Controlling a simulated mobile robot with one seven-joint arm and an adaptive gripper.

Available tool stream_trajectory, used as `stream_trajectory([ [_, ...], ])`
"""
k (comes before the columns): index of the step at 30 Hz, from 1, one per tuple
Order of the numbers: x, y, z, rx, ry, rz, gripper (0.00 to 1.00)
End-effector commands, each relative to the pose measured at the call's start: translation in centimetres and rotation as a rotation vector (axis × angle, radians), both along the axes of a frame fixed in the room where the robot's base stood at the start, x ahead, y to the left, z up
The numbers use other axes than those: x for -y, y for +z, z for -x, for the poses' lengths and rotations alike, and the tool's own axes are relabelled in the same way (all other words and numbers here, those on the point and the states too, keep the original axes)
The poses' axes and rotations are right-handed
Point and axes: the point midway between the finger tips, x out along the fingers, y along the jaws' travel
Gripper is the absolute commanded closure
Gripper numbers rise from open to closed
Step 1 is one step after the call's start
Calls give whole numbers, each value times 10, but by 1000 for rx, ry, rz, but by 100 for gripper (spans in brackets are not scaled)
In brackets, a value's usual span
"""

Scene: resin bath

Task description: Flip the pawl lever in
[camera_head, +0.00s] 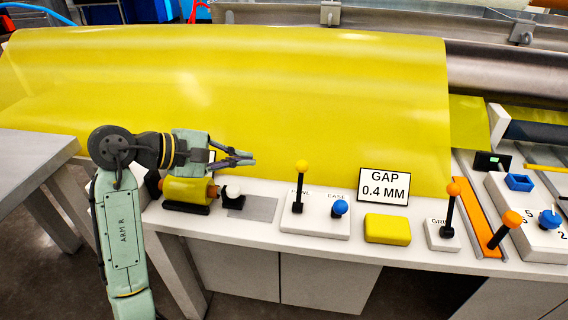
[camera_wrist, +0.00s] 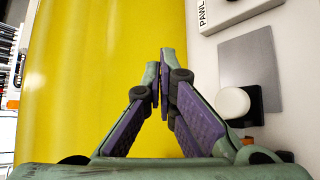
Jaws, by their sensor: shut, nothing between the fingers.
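The pawl lever (camera_head: 300,185) is a black stick with a yellow knob, standing nearly upright on a white panel (camera_head: 320,225) with a label partly hidden behind the stick. My gripper (camera_head: 250,158) is shut and empty, to the left of the lever and apart from it. It points right, above the bench's back part near the yellow sheet. In the wrist view my gripper's fingertips (camera_wrist: 163,68) meet over the yellow sheet. There, the corner of a white panel (camera_wrist: 225,12) marked PAWL shows at the top right; the lever itself is out of that view.
A blue knob (camera_head: 340,207) shares the panel. A white knob (camera_head: 232,190) and grey plate (camera_head: 258,208) lie left of it. A yellow block (camera_head: 387,229), a "GAP 0.4 MM" sign (camera_head: 383,186) and an orange-knobbed lever (camera_head: 449,210) stand right. The yellow sheet (camera_head: 300,100) spans the back.

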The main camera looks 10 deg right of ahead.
Motion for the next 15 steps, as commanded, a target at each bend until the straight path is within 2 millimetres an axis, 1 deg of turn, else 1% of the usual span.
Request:
stream_trajectory([
  [10, 1, -1, 0, -2, -2, 1, 100],
  [13, 7, -4, -3, -2, -1, 0, 100],
  [15, 15, -8, -5, -3, -2, 2, 100],
])
